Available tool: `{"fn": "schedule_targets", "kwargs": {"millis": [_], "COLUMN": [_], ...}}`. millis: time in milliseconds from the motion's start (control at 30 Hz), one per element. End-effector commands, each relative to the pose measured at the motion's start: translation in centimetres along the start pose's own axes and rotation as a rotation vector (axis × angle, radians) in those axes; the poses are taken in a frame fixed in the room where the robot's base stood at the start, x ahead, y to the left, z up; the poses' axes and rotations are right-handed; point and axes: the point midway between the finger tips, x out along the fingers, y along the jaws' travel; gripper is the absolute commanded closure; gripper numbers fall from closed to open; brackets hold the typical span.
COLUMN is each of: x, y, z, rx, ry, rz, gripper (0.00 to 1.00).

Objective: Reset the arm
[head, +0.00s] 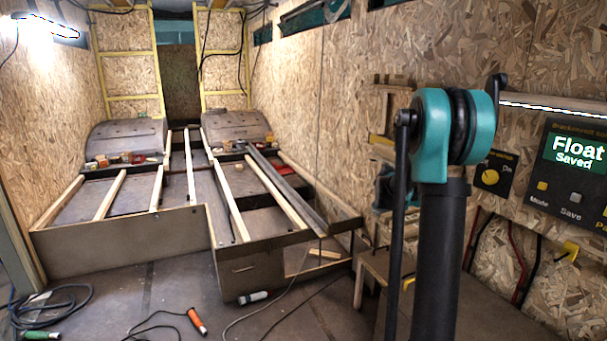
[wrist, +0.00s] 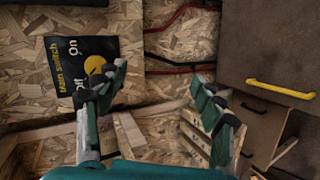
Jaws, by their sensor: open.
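My gripper (wrist: 160,105) shows in the wrist view with its two green and black fingers spread apart. Nothing is between the fingers. In the head view my arm's teal and black joint stands at the right, in front of the wall. My gripper is not clearly visible there.
In the head view a control panel (head: 575,170) reading "Float Saved" is on the right wall, beside the switch panel (head: 494,172). A wooden bed frame (head: 120,240) fills the middle. Cables (head: 60,300) and an orange-handled tool (head: 197,320) lie on the floor. A cabinet with a yellow handle (wrist: 281,88) is right in the wrist view.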

Motion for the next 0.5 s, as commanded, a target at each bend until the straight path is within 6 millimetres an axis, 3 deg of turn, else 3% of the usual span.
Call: {"fn": "schedule_targets", "kwargs": {"millis": [33,500], "x": [-1.3,-13.4], "y": [-1.4,-16.4], "z": [1.8,17.5], "rx": [0.012,0.134], "ry": [0.016,0.135], "rz": [-0.061,-0.656], "gripper": [0.32,0.32]}}
